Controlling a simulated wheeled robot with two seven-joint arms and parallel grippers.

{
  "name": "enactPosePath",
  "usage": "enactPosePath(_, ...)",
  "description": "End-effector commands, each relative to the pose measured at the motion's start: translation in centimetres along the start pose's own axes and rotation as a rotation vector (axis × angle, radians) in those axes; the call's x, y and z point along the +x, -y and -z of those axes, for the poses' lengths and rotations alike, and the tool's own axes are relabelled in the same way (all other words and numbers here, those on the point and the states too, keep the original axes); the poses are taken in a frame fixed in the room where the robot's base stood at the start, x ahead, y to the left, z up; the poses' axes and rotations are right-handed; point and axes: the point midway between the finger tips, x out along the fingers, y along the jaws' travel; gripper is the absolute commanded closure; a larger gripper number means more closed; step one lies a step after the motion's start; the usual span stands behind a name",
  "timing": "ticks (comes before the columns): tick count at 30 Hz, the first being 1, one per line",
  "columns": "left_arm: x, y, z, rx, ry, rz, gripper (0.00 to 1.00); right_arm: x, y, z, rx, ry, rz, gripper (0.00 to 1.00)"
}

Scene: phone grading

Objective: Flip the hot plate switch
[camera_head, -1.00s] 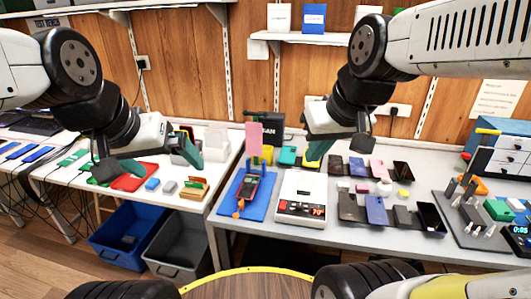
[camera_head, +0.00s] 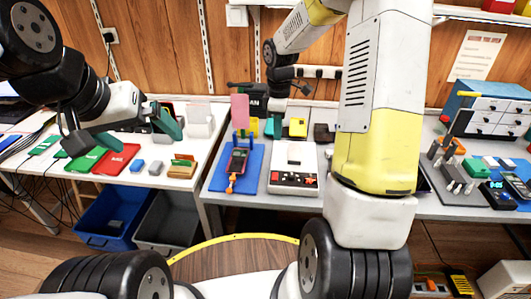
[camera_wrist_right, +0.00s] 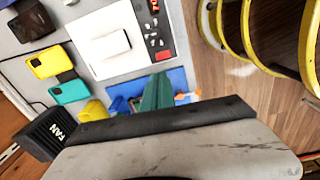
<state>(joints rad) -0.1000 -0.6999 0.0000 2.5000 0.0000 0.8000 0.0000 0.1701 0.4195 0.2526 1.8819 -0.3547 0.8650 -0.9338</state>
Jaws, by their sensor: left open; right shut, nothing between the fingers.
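The hot plate (camera_head: 295,157) is a white flat unit on the grey bench, with a dark control panel (camera_head: 295,179) along its front edge bearing red marks. The right wrist view also shows the hot plate (camera_wrist_right: 103,47) with its panel (camera_wrist_right: 154,30) and red digits. My left gripper (camera_head: 166,122) is open and empty above the left table.
A blue mat (camera_head: 252,180) with a phone stands left of the hot plate. A black fan box (camera_head: 253,98) and yellow phone (camera_head: 297,127) are behind. Bins (camera_head: 168,218) stand below the left table.

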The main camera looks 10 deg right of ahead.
Motion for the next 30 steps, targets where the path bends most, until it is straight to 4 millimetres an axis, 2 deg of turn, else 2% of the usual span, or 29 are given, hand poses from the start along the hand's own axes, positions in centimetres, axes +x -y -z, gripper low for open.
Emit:
enactPosePath(1,0.0,0.0,0.0,0.0,0.0,0.0,0.0,0.9,-0.3,0.1,-0.022,0.002,0.013,1.0)
enactPosePath(5,0.0,0.0,0.0,0.0,0.0,0.0,0.0,2.0,-0.8,0.3,-0.06,0.005,0.025,1.0)
enactPosePath(16,0.0,0.0,0.0,0.0,0.0,0.0,0.0,2.2,-0.8,0.3,-0.067,0.005,0.027,1.0)
enactPosePath(20,0.0,0.0,0.0,0.0,0.0,0.0,0.0,2.9,-0.8,0.3,-0.067,0.006,0.029,1.0)
enactPosePath(23,0.0,0.0,0.0,0.0,0.0,0.0,0.0,4.3,-0.7,0.3,-0.066,0.006,0.031,1.0)
enactPosePath(30,0.0,0.0,0.0,0.0,0.0,0.0,0.0,9.4,-0.5,0.3,-0.067,0.006,0.032,1.0)
